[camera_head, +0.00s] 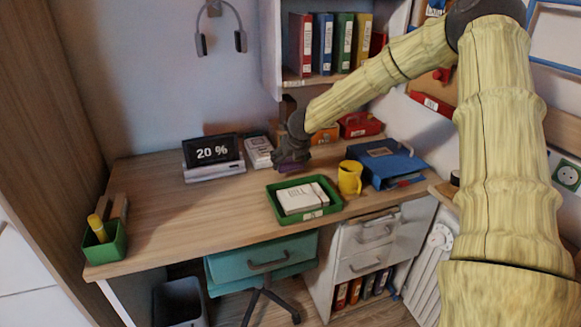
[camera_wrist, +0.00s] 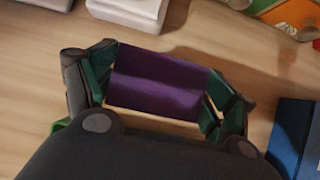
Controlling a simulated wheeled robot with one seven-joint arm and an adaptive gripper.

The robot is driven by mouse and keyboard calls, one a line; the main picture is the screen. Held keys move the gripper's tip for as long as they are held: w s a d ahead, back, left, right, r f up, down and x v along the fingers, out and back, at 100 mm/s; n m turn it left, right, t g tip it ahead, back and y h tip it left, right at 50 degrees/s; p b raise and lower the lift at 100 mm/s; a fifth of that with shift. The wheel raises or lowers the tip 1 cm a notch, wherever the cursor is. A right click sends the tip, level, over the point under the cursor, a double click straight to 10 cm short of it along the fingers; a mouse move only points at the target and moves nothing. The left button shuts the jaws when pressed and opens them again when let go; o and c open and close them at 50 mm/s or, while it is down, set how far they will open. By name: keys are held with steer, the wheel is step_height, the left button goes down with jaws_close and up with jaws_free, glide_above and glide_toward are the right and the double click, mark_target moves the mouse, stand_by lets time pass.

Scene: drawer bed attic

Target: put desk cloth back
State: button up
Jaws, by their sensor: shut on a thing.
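My gripper (camera_wrist: 155,88) is shut on a folded purple cloth (camera_wrist: 158,82), which spans between its two fingers in the wrist view. In the head view my gripper (camera_head: 292,160) is over the back middle of the desk (camera_head: 170,212), behind the green tray, with a little of the purple cloth (camera_head: 290,169) showing under it. I cannot tell whether the cloth touches the desk top.
A green tray (camera_head: 273,201) with white items, a yellow mug (camera_head: 350,178) and a blue binder (camera_head: 388,164) stand right of centre. A tablet on a stand (camera_head: 212,152) and a white box (camera_head: 259,151) are behind. The desk's left middle is clear.

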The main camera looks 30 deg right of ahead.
mark_target(289, 168)
steer(key=shift+w+d+f+b, duration=0.15)
steer(key=shift+f+b, duration=0.2)
steer(key=shift+f, duration=1.45)
steer(key=shift+f, duration=0.1)
steer(key=o, duration=0.9)
steer(key=shift+c, duration=0.2)
steer(key=p+v, duration=0.1)
steer(key=v, duration=0.9)
steer(key=shift+r, duration=0.2)
steer(key=shift+v, duration=0.9)
